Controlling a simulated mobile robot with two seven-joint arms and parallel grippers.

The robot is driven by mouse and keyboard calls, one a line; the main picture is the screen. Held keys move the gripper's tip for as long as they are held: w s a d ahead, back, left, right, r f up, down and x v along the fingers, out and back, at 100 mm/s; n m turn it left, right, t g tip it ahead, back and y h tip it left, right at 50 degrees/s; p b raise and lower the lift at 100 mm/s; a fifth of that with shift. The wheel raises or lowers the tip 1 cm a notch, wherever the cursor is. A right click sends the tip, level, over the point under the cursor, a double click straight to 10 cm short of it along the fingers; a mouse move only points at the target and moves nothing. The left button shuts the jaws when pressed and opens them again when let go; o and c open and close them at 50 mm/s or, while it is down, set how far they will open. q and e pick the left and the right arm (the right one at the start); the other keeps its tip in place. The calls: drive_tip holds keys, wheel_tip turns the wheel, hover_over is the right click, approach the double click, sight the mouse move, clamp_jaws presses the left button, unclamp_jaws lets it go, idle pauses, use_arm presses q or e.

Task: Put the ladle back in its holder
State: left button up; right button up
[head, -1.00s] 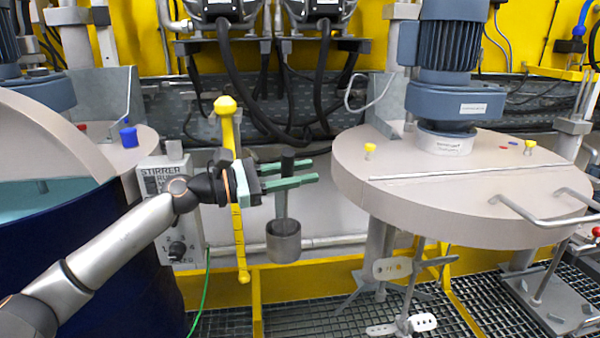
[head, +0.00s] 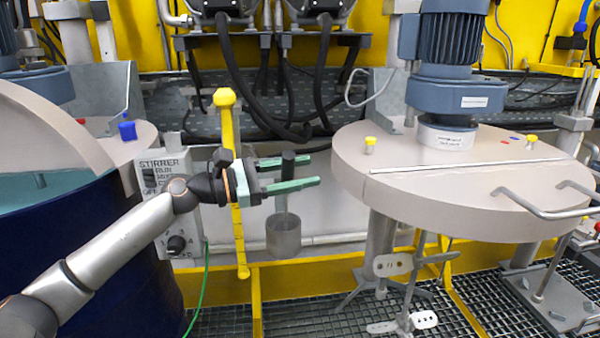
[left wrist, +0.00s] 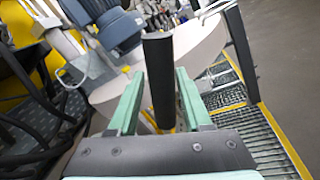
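The ladle hangs upright in mid-air, with a dark handle and a grey cylindrical cup (head: 283,238), left of the round lid. My left gripper (head: 292,173) has its green fingers on either side of the handle, just below its top, and is shut on it. In the left wrist view the dark handle (left wrist: 160,85) fills the gap between my left fingertips (left wrist: 160,78); the cup is hidden there. I cannot pick out the holder with certainty. My right gripper is not in view.
A round beige lid (head: 440,188) with a blue motor (head: 450,45) stands to the right of the ladle. A yellow rod (head: 228,125) stands behind my left wrist. The stirrer control box (head: 172,215) and a dark blue drum (head: 105,260) are on the left.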

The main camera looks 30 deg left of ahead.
use_arm(q)
drive_tip(key=shift+o, duration=0.8)
drive_tip(key=b+v, duration=0.6)
drive_tip(key=v, duration=0.6)
drive_tip(key=shift+s, duration=0.2)
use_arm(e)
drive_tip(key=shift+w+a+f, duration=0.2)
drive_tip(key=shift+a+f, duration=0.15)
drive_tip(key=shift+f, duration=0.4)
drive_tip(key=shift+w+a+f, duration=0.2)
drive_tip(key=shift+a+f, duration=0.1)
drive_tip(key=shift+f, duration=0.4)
use_arm(q)
drive_tip(key=shift+a, duration=0.15)
drive_tip(key=shift+f, duration=0.15)
